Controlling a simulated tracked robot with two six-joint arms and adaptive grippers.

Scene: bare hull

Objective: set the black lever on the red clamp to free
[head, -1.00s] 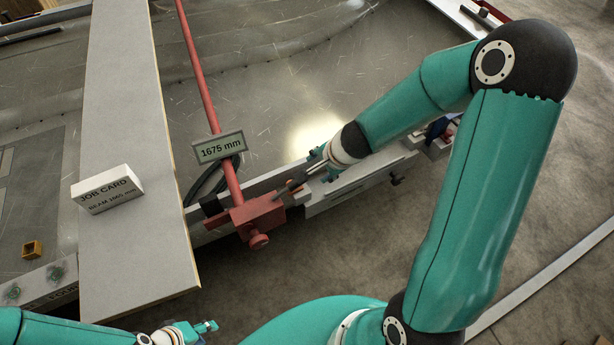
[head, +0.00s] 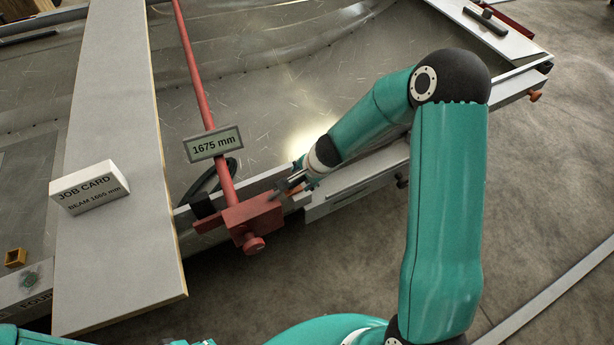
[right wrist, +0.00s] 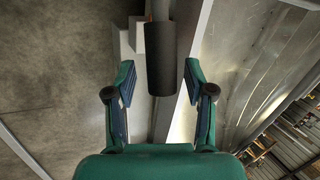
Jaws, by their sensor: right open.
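The red clamp (head: 253,215) sits on the hull's near rail at the foot of a red beam. Its dark lever (head: 290,184) points up and right from the clamp toward my right gripper (head: 303,176). In the right wrist view the lever's black grip (right wrist: 160,60) stands between the two fingers of the open right gripper (right wrist: 150,82), with a gap on each side. A grey shaft continues beyond the grip. In the head view the arm partly hides the fingertips. Only a sliver of my left gripper (head: 197,342) shows at the bottom edge.
A display (head: 213,145) reading 1675 mm is on the red beam (head: 194,75). A white job card (head: 88,188) reading BEAM 1665 mm stands on the grey plank (head: 115,260) at left. The floor at right is mostly clear.

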